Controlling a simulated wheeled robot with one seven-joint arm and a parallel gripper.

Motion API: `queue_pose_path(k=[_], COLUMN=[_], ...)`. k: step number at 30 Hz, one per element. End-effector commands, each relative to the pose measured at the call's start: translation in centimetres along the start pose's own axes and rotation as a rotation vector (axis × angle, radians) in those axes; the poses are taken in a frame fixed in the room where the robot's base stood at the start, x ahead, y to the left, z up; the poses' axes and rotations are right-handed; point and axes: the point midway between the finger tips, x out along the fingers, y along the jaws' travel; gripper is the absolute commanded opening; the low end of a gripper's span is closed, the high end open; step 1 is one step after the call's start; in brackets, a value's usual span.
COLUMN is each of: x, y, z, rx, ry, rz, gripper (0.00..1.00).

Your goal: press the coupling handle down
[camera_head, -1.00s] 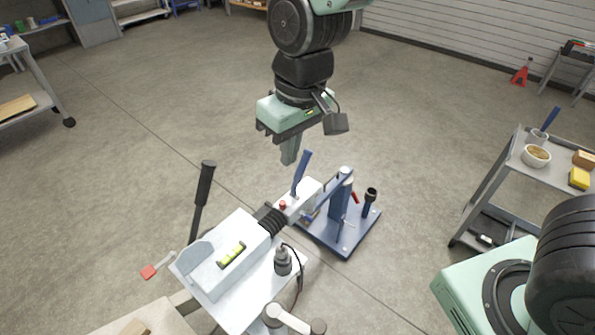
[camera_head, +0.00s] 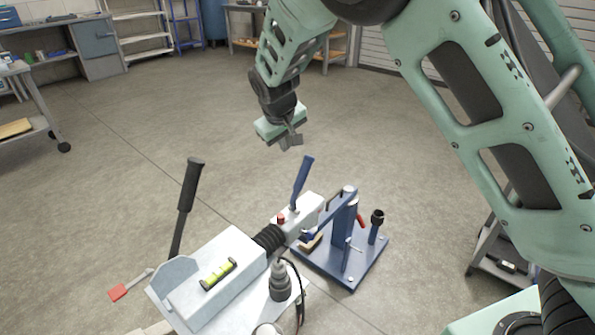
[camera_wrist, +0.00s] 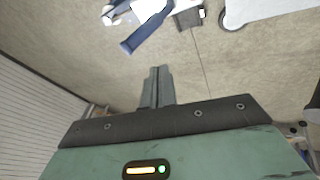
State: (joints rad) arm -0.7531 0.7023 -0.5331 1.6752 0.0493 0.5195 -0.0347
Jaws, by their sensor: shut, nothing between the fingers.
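The coupling handle (camera_head: 302,183) is a blue lever. It stands up, tilted slightly to the right, from the pale coupling head (camera_head: 298,212) at the front of the trailer frame. In the wrist view, a blue bar that looks like the handle (camera_wrist: 143,33) lies near the top, ahead of the fingers. My gripper hangs beyond and above the handle in the head view, apart from it. Its fingers (camera_wrist: 158,74) are together and empty in the wrist view.
A blue stand (camera_head: 340,235) with a base plate supports the coupling. A black-gripped lever (camera_head: 187,200) rises at the left, and a spirit level (camera_head: 218,273) lies on the white frame cover (camera_head: 200,300). A trolley stands at right, partly hidden by my arm. Open floor surrounds the stand.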

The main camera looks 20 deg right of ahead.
Motion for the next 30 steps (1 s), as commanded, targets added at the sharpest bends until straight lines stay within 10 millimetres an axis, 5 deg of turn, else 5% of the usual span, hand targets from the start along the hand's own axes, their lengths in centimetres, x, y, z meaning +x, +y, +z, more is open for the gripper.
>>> queue_pose_path(k=[11, 30], x=[0.6, 11.6], y=[0.0, 1.2], z=[0.1, 0.6], rx=[0.001, 0.004], ry=[-0.003, -0.003], rz=[-0.001, -0.001], gripper=[0.00, 0.00])
